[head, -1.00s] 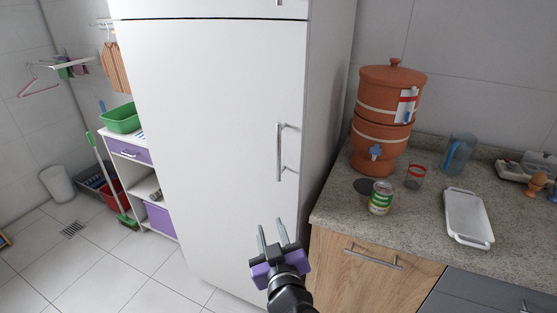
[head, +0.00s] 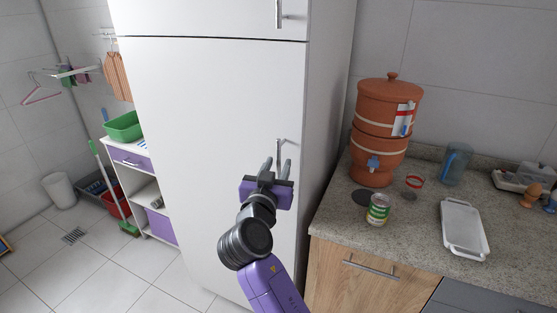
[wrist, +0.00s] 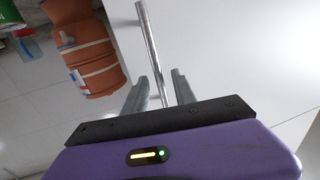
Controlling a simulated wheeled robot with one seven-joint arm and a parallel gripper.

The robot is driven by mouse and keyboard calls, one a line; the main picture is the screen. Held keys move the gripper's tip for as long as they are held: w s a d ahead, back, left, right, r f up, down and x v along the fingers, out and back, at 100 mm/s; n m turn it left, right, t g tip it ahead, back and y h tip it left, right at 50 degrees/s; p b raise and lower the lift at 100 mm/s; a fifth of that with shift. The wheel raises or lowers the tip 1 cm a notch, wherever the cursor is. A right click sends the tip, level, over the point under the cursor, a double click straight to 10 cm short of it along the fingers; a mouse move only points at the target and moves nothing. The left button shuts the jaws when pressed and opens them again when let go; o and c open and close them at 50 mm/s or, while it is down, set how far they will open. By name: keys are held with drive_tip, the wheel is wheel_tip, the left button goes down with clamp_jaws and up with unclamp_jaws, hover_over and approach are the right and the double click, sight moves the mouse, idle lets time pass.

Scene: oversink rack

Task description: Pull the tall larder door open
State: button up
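The tall larder door (head: 200,130) is the large white lower panel of the white cupboard, and it stands shut. Its upright metal bar handle (head: 279,150) is near the door's right edge. My gripper (head: 276,163) is in front of the handle's lower part, which it partly hides. In the wrist view the fingers (wrist: 161,76) are apart, and the handle bar (wrist: 149,38) runs down between them. I see gaps beside the bar, so the gripper is open and not closed on it.
A shorter upper door (head: 200,18) with its own handle (head: 279,12) sits above. To the right is a stone counter (head: 415,215) with a clay water filter (head: 383,125), a can (head: 377,209) and a white tray (head: 463,229). Open tiled floor (head: 120,275) lies left of the cupboard.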

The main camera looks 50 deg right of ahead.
drive_tip(key=shift+x, duration=0.75)
clamp_jaws()
idle(0.9)
